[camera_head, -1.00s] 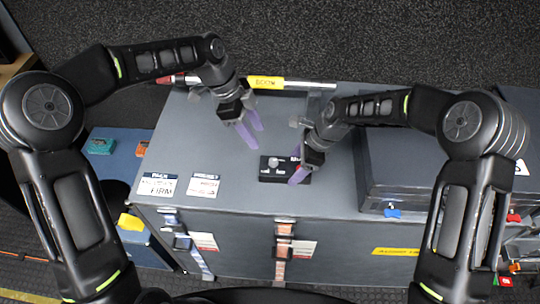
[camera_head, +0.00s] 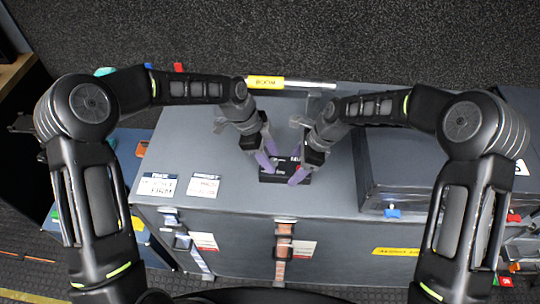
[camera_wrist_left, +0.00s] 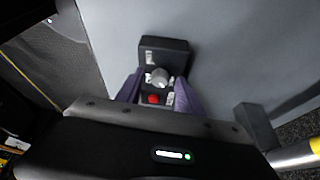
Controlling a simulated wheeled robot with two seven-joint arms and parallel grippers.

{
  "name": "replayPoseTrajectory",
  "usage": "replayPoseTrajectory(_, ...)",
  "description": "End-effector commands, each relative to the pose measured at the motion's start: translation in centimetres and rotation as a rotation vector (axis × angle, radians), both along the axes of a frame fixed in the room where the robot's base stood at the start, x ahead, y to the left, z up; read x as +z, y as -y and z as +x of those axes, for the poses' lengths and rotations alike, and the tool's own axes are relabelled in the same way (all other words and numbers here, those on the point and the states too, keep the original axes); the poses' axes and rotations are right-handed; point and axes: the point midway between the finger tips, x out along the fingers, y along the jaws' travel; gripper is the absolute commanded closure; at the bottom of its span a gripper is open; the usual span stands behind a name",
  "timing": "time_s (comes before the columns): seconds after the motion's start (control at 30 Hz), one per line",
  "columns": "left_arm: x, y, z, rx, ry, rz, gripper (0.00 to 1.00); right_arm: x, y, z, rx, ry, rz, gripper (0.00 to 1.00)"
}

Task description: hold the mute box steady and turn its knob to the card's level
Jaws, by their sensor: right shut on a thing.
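The mute box (camera_head: 270,178), a small black box with white markings, lies on the grey case top. In the left wrist view the box (camera_wrist_left: 165,52) shows a grey round knob (camera_wrist_left: 160,77) and a red button (camera_wrist_left: 153,99). My left gripper (camera_head: 269,160) is open at the box, its purple fingers apart on either side of the knob; contact with it is not clear. My right gripper (camera_head: 299,175) is shut on the right end of the box. Two white cards (camera_head: 158,185) (camera_head: 204,186) lie left of the box; their print is too small to read surely.
A rod with a yellow label (camera_head: 265,82) lies along the case's back edge. A dark raised case (camera_head: 420,180) stands at the right. Latches and straps (camera_head: 283,240) hang on the front.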

Motion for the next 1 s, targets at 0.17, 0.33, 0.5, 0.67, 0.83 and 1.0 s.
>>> replayPoseTrajectory(0.17, 0.01, -0.02, 0.00, 0.000, 0.000, 0.000, 0.70, -0.07, 0.03, -0.04, 0.000, -0.001, -0.001, 0.86)
replayPoseTrajectory(0.33, 0.02, -0.02, 0.01, 0.000, 0.000, 0.000, 0.84, -0.07, 0.03, -0.04, 0.000, -0.001, -0.001, 0.86)
replayPoseTrajectory(0.5, 0.03, -0.03, 0.01, 0.000, 0.000, 0.000, 0.97, -0.07, 0.03, -0.04, 0.000, -0.001, -0.001, 0.86)
replayPoseTrajectory(0.67, 0.04, -0.03, 0.02, 0.000, 0.000, 0.000, 1.00, -0.07, 0.03, -0.04, 0.000, -0.001, -0.001, 0.86)
replayPoseTrajectory(0.83, 0.06, -0.04, -0.01, 0.010, 0.000, 0.001, 1.00, -0.06, 0.03, -0.04, 0.000, -0.001, -0.001, 0.86)
replayPoseTrajectory(1.0, 0.06, -0.06, -0.14, 0.113, 0.001, 0.002, 1.00, -0.07, 0.03, -0.04, 0.000, -0.001, -0.001, 0.86)
